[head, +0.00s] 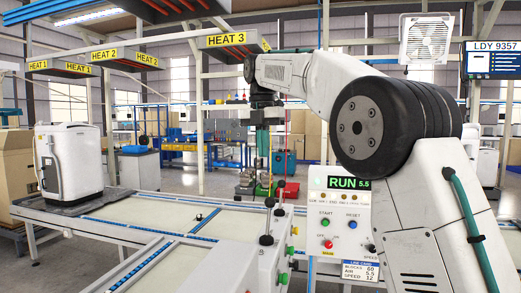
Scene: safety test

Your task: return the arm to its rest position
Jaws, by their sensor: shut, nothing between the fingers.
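My arm (330,75) rises from the lower right, bends at a large black joint, and reaches left across the upper middle of the head view. Its wrist turns downward at the far end. My gripper (262,124) hangs there, small and dark, pointing down beyond the conveyor. It is shut and holds nothing. Its fingertips are hard to separate from the cluttered background.
A white machine (70,163) stands on a dark mat at the left. A conveyor (150,217) crosses the front. A control panel (341,215) reading RUN stands beside my arm. A red bin (263,188) is on the floor behind. HEAT signs (226,40) hang overhead.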

